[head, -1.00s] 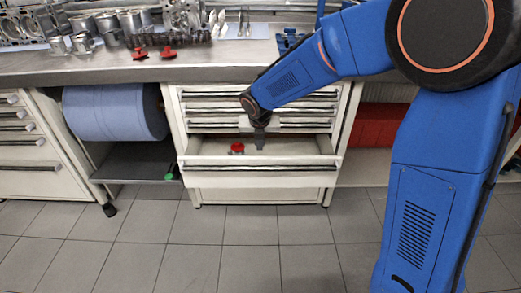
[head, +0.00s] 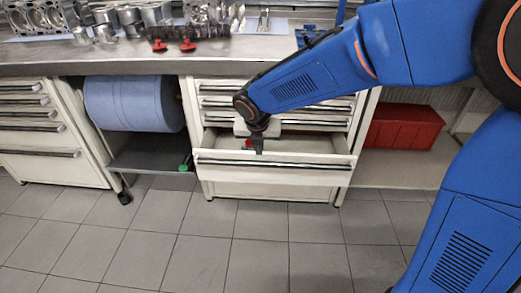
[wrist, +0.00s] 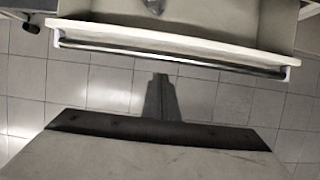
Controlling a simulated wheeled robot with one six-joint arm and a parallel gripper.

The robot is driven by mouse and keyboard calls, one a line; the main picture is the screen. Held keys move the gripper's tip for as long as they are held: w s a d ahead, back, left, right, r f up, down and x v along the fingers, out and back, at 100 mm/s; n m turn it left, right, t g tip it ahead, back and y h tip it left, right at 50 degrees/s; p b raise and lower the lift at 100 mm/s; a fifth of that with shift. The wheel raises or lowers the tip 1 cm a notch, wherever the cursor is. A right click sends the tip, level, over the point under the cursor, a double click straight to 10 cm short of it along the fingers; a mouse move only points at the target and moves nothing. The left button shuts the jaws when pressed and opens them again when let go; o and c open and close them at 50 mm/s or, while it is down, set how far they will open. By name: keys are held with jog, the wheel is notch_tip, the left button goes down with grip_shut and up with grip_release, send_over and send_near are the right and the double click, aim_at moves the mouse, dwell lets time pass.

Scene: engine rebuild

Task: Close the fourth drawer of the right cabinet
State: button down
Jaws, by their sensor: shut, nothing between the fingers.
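The right cabinet (head: 276,190) is white with several drawers stacked under the workbench. One deep lower drawer (head: 273,172) is pulled out, its grey handle bar along the front; the drawers above it look shut. The same drawer front (wrist: 170,42) crosses the top of the wrist view. My gripper (head: 258,147) is shut and empty, pointing down. In the wrist view my gripper (wrist: 160,80) shows over the floor, just outside the drawer front, with a visible gap in the picture. A small red item (head: 248,143) in the drawer is partly hidden by my gripper.
The workbench (head: 120,67) runs above, carrying metal engine parts. A left cabinet (head: 50,165) stands with its drawers shut. A blue paper roll (head: 130,103) hangs between the cabinets. A red bin (head: 405,126) sits to the right. The tiled floor (head: 190,235) in front is clear.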

aim_at(260, 163)
jog(key=w+f, duration=0.2)
jog(key=f, duration=0.1)
jog(key=w+f, duration=0.4)
jog(key=f, duration=0.1)
jog(key=shift+w+d+f, duration=0.15)
jog(key=shift+d+f, duration=0.05)
jog(key=shift+f, duration=0.1)
jog(key=shift+w, duration=0.6)
jog(key=w, duration=0.8)
jog(key=shift+w+d, duration=0.25)
jog(key=shift+w, duration=0.1)
jog(key=shift+s, duration=0.1)
